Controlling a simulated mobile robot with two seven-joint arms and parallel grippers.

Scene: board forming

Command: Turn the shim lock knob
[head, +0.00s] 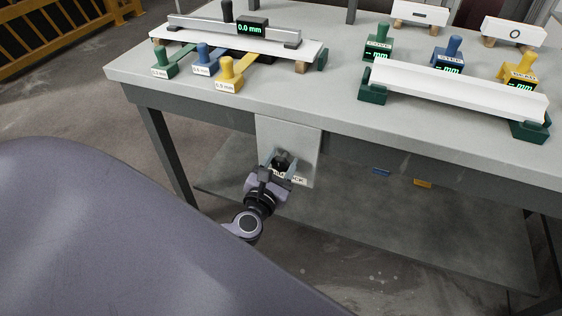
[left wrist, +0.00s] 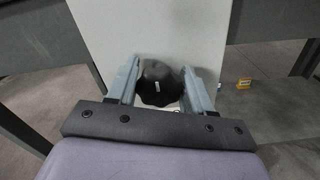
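The shim lock knob is a black lobed knob (left wrist: 160,84) with a small white mark, on a pale panel (head: 302,133) hanging from the table's front edge. It also shows in the head view as a dark shape (head: 283,160). A label (head: 298,181) below it is partly hidden; its end reads "OCK". My left gripper (head: 282,163) is at the panel with one finger on each side of the knob. In the left wrist view its fingers (left wrist: 161,90) look open around the knob; whether they touch it is unclear. My right gripper is not in view.
On the grey table (head: 345,110), a white board (head: 225,42) carries a metal bar and a "0.0 mm" readout (head: 252,27). Green, blue and yellow (head: 230,75) handled shims stand before it. Another white board (head: 455,90) rests on green supports at right. A yellow railing (head: 60,35) is far left.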

